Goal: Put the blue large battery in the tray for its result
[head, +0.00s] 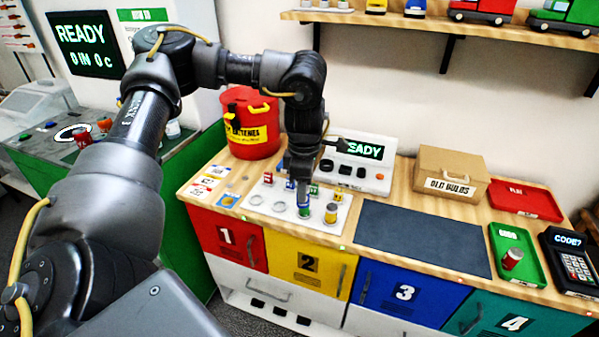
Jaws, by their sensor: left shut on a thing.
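My left gripper (303,188) reaches down over the white board (285,222) on the counter. It is shut on the blue battery (304,210), which is mostly hidden by the fingers and shows as a small blue and green piece. The battery is upright at the board; I cannot tell whether it touches it. A red tray (540,209) marked FLAT lies at the back right. A green tray (532,272) lies in front of it and holds a red battery (512,258) with a silver end. My right gripper is not in view.
The tester (372,178) reads READY behind. A red bin (250,140), a box marked OLD BULBS (451,162) and a keypad (572,250) stand around. The dark mat (420,237) is clear.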

